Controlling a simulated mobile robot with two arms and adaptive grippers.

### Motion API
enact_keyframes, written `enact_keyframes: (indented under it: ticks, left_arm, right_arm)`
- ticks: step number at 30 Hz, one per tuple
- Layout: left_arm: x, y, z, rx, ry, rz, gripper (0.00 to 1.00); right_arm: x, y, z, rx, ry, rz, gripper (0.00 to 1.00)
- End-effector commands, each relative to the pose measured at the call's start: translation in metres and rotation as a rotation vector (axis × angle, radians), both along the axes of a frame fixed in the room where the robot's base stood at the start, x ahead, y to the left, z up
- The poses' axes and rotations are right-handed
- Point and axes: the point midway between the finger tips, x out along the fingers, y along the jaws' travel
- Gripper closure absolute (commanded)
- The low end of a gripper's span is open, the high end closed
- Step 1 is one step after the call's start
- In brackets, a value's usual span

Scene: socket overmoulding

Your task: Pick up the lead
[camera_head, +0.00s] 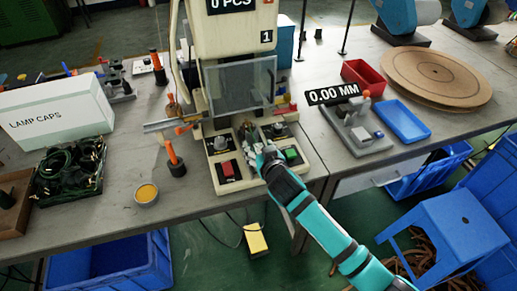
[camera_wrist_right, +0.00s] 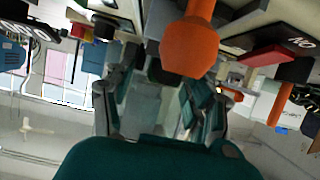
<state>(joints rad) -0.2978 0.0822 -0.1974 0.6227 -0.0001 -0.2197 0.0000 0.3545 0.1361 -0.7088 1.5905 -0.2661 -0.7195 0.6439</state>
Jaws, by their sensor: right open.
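Dark green and black coiled leads (camera_head: 72,168) lie tangled in a tray at the left of the bench; I cannot single out one lead. My right gripper (camera_head: 249,137) is open, over the base of the white moulding machine (camera_head: 222,25), between its two control panels. It is well to the right of the leads. In the right wrist view, the open fingers (camera_wrist_right: 160,85) show with no lead clearly between them, and an orange part (camera_wrist_right: 190,45) fills the upper middle, close to them. My left gripper is not in view.
A white lamp caps box (camera_head: 55,112) stands behind the leads. An orange-handled tool (camera_head: 174,158) and a small yellow pot (camera_head: 146,194) are between the leads and the machine. A measuring device (camera_head: 358,128), blue tray (camera_head: 403,121) and red bin (camera_head: 363,77) are at right.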

Motion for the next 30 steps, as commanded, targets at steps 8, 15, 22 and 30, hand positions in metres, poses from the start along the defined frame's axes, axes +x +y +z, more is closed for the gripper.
enact_keyframes:
  ticks: [8, 15, 22, 30]
  left_arm:
    - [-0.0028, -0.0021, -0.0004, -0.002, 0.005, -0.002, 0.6]
    - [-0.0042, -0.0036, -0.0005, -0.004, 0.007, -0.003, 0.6]
    - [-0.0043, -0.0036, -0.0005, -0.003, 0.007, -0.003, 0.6]
    - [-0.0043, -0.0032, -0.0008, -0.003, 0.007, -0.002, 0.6]
  right_arm:
    - [0.0004, 0.0002, -0.0004, 0.0, 0.0, 0.0, 0.52]
    - [0.0004, 0.0, -0.0005, 0.0, 0.0, 0.0, 0.83]
    - [0.0004, 0.0, -0.0002, 0.0, 0.0, 0.0, 1.0]
    - [0.0007, -0.0001, 0.0044, 0.001, -0.002, -0.001, 1.0]
